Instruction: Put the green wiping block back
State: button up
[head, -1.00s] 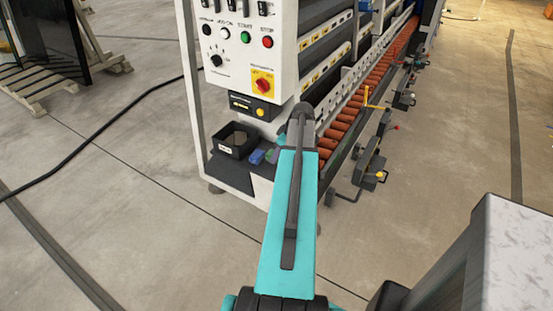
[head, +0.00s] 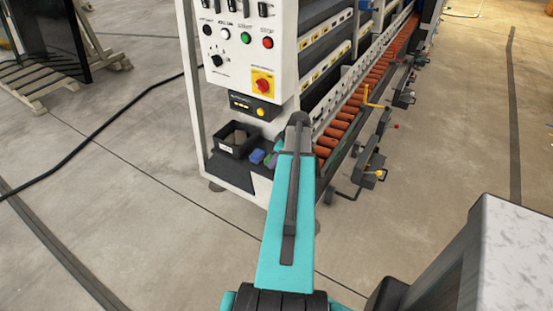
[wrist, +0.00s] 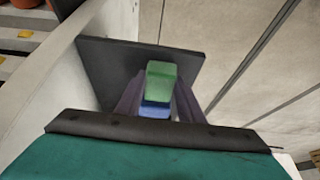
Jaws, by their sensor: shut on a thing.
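The green wiping block (wrist: 161,74) shows between the two grey-purple fingers of my gripper (wrist: 158,92) in the wrist view, and the gripper is shut on it. A blue block (wrist: 155,109) shows just below the green one in that picture; whether they touch is unclear. In the head view, the blue block (head: 257,156) lies on the dark low shelf (head: 231,172) of the machine, with a bit of green (head: 269,160) just right of it. My arm hides the gripper in the head view.
A black open bin (head: 237,140) with a white label stands on the shelf, left of the blue block. The control panel (head: 243,48) is above. Orange rollers (head: 345,116) run back on the right. The floor in front is clear.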

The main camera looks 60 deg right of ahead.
jog(key=shift+f, duration=0.25)
jog(key=o, duration=1)
jog(key=shift+r, duration=0.25)
jog(key=shift+b+v, duration=1.15)
jog(key=shift+v, duration=4.8)
jog(key=shift+f, duration=0.1)
